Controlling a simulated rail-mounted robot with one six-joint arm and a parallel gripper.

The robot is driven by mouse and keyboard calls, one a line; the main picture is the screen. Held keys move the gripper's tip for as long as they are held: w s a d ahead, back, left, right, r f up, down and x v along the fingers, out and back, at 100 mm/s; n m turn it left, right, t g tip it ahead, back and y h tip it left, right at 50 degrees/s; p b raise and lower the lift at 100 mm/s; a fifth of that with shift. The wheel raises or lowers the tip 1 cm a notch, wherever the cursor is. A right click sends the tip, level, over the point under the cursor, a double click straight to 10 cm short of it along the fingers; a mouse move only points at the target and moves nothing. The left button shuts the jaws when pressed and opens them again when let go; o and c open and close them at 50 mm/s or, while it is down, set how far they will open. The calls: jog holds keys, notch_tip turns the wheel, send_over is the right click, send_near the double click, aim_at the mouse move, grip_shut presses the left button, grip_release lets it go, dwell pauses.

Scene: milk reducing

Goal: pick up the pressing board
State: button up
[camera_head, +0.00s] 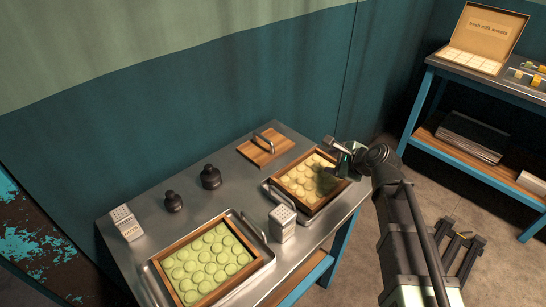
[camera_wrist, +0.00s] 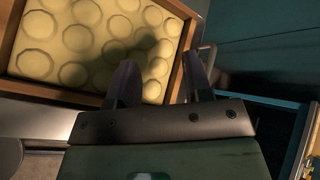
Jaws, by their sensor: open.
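The pressing board, a flat wooden board (camera_head: 265,149) with a raised handle, lies at the back of the metal table (camera_head: 150,222). My gripper (camera_head: 334,156) is open and empty, to the right of the board and apart from it. It is above the right-hand wooden-framed mold of pale yellow rounds (camera_head: 299,180). In the wrist view its two fingers (camera_wrist: 158,80) stand apart, with the yellow mold (camera_wrist: 60,45) beyond them. The board is not in the wrist view.
A mold of green rounds (camera_head: 208,262) sits in a metal tray at the front. Two dark weights (camera_head: 210,177) stand between the board and the front. A second table (camera_head: 435,72) is at the far right.

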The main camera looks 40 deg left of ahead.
aim_at(266, 139)
jog(key=s+a+m+y+b, duration=0.1)
jog(key=a+m, duration=0.1)
jog(key=a, duration=0.3)
jog(key=a+m+y+b, duration=0.1)
jog(key=a+m, duration=0.1)
jog(key=a, duration=0.2)
jog(key=s+a+m+y+b, duration=0.1)
jog(key=a+m, duration=0.1)
jog(key=a, duration=0.3)
jog(key=shift+s+a+f, duration=0.3)
jog(key=shift+a+f, duration=0.05)
jog(key=shift+f, duration=0.05)
jog(key=shift+s+a+r, duration=0.1)
jog(key=shift+a+r, duration=0.05)
jog(key=shift+r, duration=0.05)
jog(key=b+x, duration=0.1)
jog(key=x, duration=0.3)
jog(key=shift+a+f+b, duration=0.2)
jog(key=shift+a+b, duration=0.15)
jog(key=shift+b, duration=0.05)
jog(key=shift+w+a, duration=0.25)
jog(key=shift+a, duration=0.1)
jog(key=b+x, duration=0.1)
jog(key=x, duration=0.4)
jog(key=shift+w+a+r+b, duration=0.1)
jog(key=shift+w+b, duration=0.05)
jog(key=shift+b, duration=0.25)
jog(key=shift+r, duration=0.1)
jog(key=shift+c, duration=0.4)
grip_shut()
